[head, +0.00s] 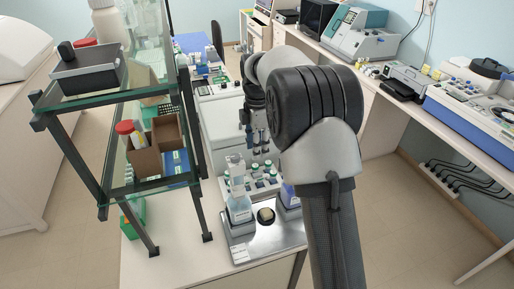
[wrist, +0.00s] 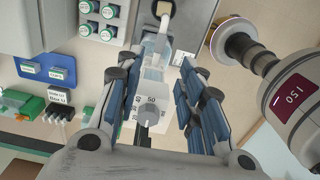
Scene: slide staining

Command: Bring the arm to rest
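My gripper (head: 255,138) hangs over the bench in the head view, fingers down, with my arm reaching forward from the lower right. In the wrist view my gripper (wrist: 160,105) is open, with a clear gap between its blue-padded fingers. A white part with a numbered scale (wrist: 150,112) and a pale translucent piece (wrist: 153,48) show through the gap. I see nothing gripped. My arm hides part of the bench behind it.
A glass shelf stand (head: 110,190) rises to the left.

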